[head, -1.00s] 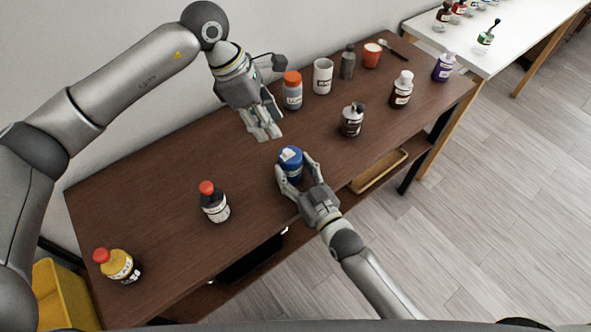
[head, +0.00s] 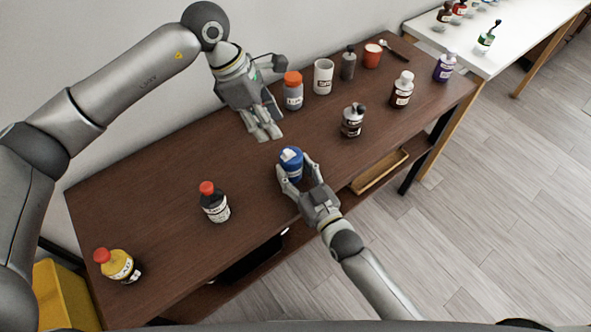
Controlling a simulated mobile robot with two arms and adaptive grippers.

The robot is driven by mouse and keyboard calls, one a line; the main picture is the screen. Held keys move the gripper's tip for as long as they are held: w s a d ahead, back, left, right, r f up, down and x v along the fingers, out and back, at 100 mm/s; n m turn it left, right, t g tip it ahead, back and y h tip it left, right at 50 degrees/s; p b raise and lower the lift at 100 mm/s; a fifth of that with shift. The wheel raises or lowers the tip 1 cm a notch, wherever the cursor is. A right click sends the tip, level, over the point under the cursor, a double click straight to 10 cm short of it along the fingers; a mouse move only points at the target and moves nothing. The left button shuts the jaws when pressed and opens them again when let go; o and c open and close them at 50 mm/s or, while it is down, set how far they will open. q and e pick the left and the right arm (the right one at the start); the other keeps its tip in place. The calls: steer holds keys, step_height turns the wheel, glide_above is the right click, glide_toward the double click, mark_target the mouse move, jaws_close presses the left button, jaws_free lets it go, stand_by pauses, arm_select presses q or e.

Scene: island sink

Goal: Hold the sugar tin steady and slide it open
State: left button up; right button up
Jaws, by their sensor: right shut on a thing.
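The blue tin (head: 292,165), which I take for the sugar tin, stands upright near the front edge of the brown table. It has a white patch at its top; its writing is too small to read. My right gripper (head: 295,178) is shut on the tin from the front, one finger on each side. My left gripper (head: 268,132) hangs above and behind the tin, pointing down, with a gap between them. Nothing shows in it, but its fingers overlap in this view, so its opening is unclear.
On the brown table (head: 130,200) stand a red-capped dark bottle (head: 214,205), a yellow bottle (head: 120,266), an orange-capped jar (head: 293,93), a white cup (head: 323,77) and a dark pump bottle (head: 352,121). The orange-capped jar is close to my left gripper.

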mark_target(287, 152)
arm_select(q)
steer(key=shift+o, duration=0.3)
steer(key=d+r+n+y, duration=0.3)
steer(key=d+n+y, duration=0.1)
steer(key=n, duration=0.3)
steer(key=shift+n, duration=0.3)
step_height(287, 152, down, 12)
steer(key=shift+s, duration=0.1)
steer(key=shift+c, duration=0.3)
jaws_close()
